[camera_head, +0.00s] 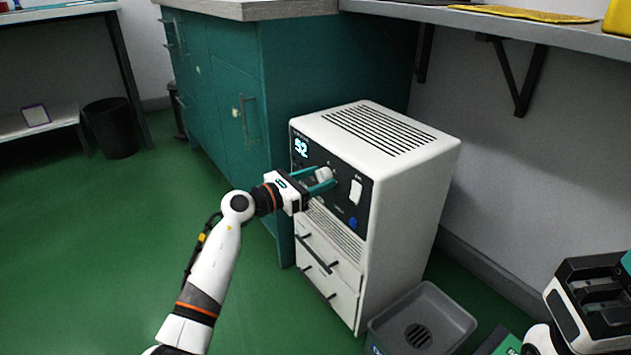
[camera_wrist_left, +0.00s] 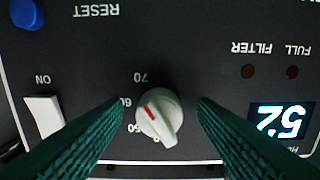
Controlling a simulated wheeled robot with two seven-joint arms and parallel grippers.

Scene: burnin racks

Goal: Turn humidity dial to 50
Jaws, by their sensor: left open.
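The humidity dial (camera_wrist_left: 158,117) is a round white knob with a red mark, on the black front panel of a white dehumidifier (camera_head: 412,147). In the upside-down wrist view, marks 70, 60 and 50 run around the knob, and its red mark points up and left, toward the 60 side. The lit display (camera_head: 301,148) appears to read 52; it also shows in the wrist view (camera_wrist_left: 281,122). My left gripper (camera_head: 322,180) is open, with its teal fingers on either side of the knob and dark gaps between. My right gripper (camera_head: 592,292) is partly in view at lower right, its fingertips cut off.
A white ON switch (camera_head: 356,192) and a blue reset button (camera_head: 353,223) are close by on the panel. A grey bin (camera_head: 455,315) stands on the floor at the unit's right.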

